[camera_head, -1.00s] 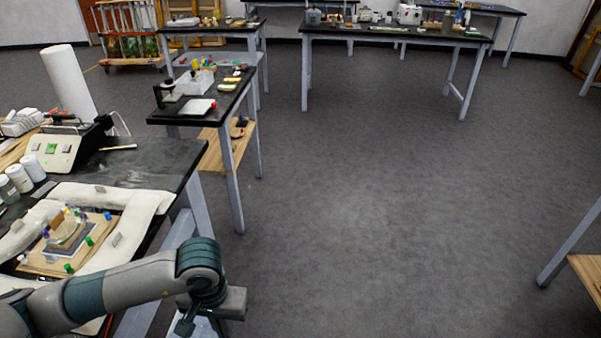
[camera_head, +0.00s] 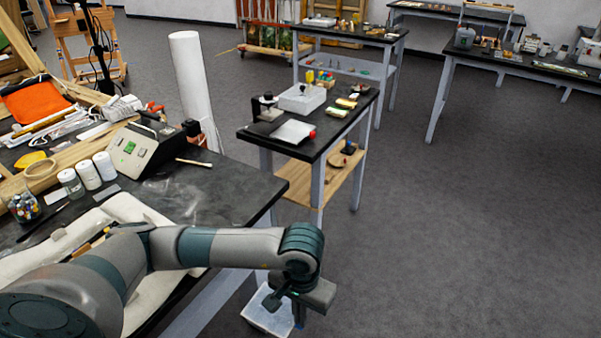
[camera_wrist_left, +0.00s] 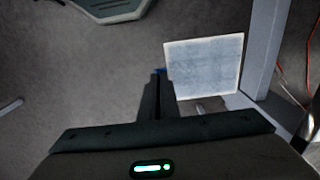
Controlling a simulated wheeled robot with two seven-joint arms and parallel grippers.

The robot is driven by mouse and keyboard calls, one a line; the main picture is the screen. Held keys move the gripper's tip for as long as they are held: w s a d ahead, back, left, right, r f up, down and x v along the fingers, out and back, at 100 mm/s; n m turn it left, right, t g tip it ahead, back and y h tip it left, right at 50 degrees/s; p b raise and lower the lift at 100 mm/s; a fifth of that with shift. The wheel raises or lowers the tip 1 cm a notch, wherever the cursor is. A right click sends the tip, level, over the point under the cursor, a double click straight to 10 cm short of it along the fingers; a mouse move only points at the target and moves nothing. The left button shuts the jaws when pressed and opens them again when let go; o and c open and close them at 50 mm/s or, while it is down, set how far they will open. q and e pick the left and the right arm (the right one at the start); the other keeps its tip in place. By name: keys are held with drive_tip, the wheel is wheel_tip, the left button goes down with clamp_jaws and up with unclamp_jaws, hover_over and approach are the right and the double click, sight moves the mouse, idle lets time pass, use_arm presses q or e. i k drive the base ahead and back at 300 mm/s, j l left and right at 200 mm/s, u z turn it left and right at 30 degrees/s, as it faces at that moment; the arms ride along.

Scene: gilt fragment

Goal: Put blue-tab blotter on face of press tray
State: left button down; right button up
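My left gripper (camera_head: 288,298) hangs past the right edge of the near table. In the left wrist view its fingers (camera_wrist_left: 159,85) are close together, with a bit of blue at their tips. The blotter, a pale square sheet (camera_wrist_left: 206,66), reaches out to the right from that blue tab. It also shows below the gripper in the head view (camera_head: 266,314). A white flat pad on a dark base with a red knob (camera_head: 291,132), perhaps the press tray, lies on the middle table. My right gripper is not in view.
The near table (camera_head: 215,195) carries a grey device with a green button (camera_head: 142,150), white bottles and tools. Floor to the right is clear.

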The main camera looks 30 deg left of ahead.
sight(294, 130)
drive_tip(key=i+u, duration=0.2)
drive_tip(key=i, duration=0.2)
drive_tip(key=i+l+u, duration=0.2)
drive_tip(key=i, duration=0.15)
drive_tip(key=i+l+u, duration=0.2)
drive_tip(key=i, duration=0.2)
